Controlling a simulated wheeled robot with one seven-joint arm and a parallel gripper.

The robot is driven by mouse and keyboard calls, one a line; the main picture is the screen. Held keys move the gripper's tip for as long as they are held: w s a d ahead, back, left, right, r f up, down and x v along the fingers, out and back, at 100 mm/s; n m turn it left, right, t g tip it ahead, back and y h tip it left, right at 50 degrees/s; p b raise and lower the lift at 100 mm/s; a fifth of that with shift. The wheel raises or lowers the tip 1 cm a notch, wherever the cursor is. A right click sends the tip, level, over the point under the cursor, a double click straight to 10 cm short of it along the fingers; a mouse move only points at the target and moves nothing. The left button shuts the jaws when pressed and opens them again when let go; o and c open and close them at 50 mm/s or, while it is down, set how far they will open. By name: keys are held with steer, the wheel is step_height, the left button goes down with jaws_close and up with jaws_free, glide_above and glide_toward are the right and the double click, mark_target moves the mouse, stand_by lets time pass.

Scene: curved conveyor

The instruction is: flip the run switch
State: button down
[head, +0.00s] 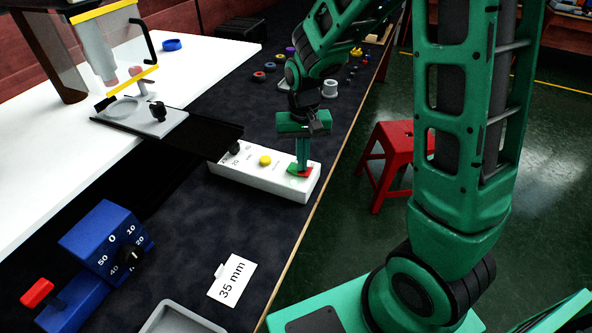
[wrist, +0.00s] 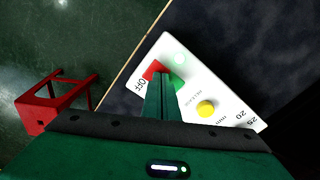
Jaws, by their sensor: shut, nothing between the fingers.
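The white control box (head: 262,181) lies on the dark bench near its edge, and also shows in the wrist view (wrist: 213,83). At its right end is the run switch (head: 292,169), with a green part and a red part. In the wrist view the red part (wrist: 153,69) is beside the "OFF" label, and the green part (wrist: 178,84) is on the other side of my fingers. My gripper (head: 303,169) is shut and empty, pointing down at the switch. Its fingertips cover the switch's middle; I cannot tell whether they touch it. Which way the switch is tipped is unclear.
A yellow button (head: 265,160) and a black knob (head: 235,147) are on the same box. A blue dial unit (head: 95,235) and a "35 mm" card (head: 232,280) are nearer. A red stool (head: 395,150) stands on the floor beyond the bench edge.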

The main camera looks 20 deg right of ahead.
steer(key=shift+f, duration=0.1)
step_height(320, 180, up, 7)
stand_by(1.1)
stand_by(0.4)
steer(key=s+d+r+m, duration=0.2)
steer(key=s+d+r, duration=0.3)
steer(key=s+d, duration=0.7)
steer(key=s+d+r+m, duration=0.1)
steer(key=s+d, duration=0.3)
steer(key=s, duration=0.9)
steer(key=shift+s, duration=0.15)
